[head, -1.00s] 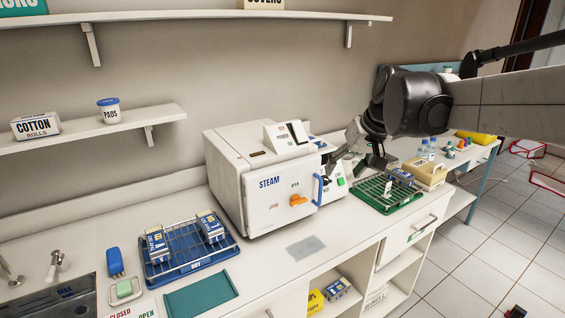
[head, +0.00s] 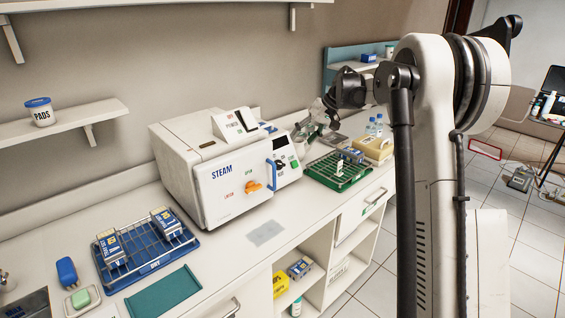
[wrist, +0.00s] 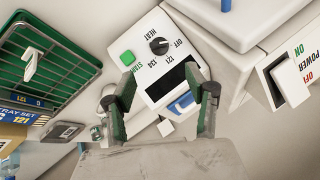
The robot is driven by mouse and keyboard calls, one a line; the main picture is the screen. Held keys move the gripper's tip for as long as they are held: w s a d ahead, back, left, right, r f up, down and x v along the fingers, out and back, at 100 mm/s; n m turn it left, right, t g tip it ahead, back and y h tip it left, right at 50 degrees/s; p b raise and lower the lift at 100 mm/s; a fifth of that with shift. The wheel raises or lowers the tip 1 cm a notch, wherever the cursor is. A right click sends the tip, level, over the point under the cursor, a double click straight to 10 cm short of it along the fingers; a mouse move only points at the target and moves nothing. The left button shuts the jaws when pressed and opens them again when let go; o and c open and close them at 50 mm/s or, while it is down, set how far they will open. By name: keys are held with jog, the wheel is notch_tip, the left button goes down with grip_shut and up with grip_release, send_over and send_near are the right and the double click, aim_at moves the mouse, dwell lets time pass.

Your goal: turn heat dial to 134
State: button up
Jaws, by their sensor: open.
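The black heat dial (wrist: 159,46) is on the white front panel of the steam sterilizer, clear in the wrist view. OFF, 121, 134 and HEAT are printed around it, upside down in this view. Its pale mark seems to face OFF, but it is small. My gripper (wrist: 161,78) is open and empty, its two fingers apart over the panel, short of the dial in the picture. In the head view the sterilizer (head: 218,195) stands on the counter, and my gripper (head: 304,130) is at its right side.
The green START button (wrist: 128,58) is beside the dial. A dark display and blue part lie between the fingers. A white POWER switch (wrist: 292,83) juts out at right. A green rack (head: 338,180) stands right of the sterilizer; a blue tray (head: 160,262) stands left.

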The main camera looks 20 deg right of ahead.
aim_at(282, 163)
jog(key=p+x, duration=0.1)
jog(key=x, duration=1.3)
jog(key=shift+w, duration=0.15)
jog(key=shift+d, duration=0.1)
jog(key=c, duration=1.1)
